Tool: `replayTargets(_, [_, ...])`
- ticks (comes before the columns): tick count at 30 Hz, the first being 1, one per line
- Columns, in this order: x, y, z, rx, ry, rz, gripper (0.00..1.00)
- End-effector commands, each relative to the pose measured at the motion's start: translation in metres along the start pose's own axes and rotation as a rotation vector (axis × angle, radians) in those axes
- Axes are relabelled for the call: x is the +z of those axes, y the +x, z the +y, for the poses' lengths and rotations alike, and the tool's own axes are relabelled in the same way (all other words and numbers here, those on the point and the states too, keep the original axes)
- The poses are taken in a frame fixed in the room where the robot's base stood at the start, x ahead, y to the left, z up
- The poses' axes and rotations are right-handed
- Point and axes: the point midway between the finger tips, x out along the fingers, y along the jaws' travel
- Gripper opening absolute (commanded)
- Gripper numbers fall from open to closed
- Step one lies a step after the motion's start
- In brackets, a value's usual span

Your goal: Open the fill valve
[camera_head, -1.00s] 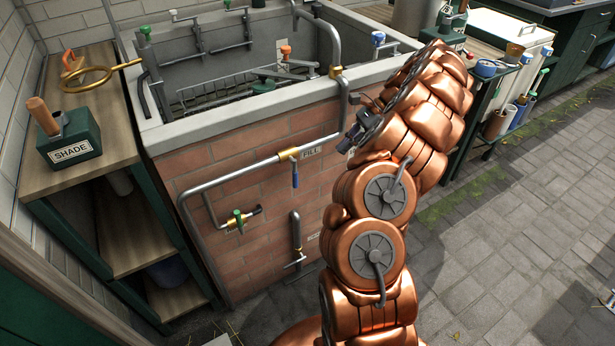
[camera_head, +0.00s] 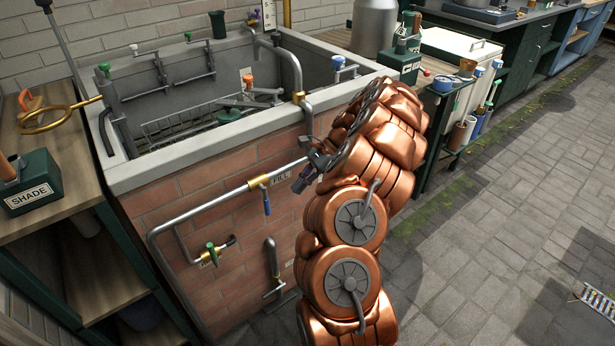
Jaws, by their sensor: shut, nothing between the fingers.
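The fill valve (camera_head: 258,182) is a brass body on the grey pipe along the front of the brick trough. Its blue lever (camera_head: 266,204) hangs down, across the pipe's line. A small FILL label (camera_head: 281,176) is just right of it. My gripper (camera_head: 303,180) is shut and empty, to the right of the valve and label, apart from the lever in the picture. How far it stands from the wall is hard to tell. My copper arm hides the wall behind it.
A green-handled tap (camera_head: 212,253) is lower left, and a grey drain pipe (camera_head: 272,262) is below the valve. The stone trough rim (camera_head: 190,153) juts above. A shelf with a SHADE box (camera_head: 30,185) stands left. Paving (camera_head: 490,215) at right is open.

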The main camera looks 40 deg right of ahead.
Motion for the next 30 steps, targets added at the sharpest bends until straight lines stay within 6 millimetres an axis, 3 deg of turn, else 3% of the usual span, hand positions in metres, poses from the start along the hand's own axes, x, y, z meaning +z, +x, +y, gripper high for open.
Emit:
replayTargets(7, [0.001, 0.042, 0.001, 0.003, 0.0, -0.001, 0.0])
replayTargets(12, [0.017, 0.054, 0.001, 0.002, 0.0, -0.001, 0.0])
replayTargets(19, [0.027, 0.066, 0.001, 0.002, 0.002, 0.0, 0.0])
replayTargets(30, [0.028, 0.067, 0.0, 0.001, 0.002, 0.0, 0.0])
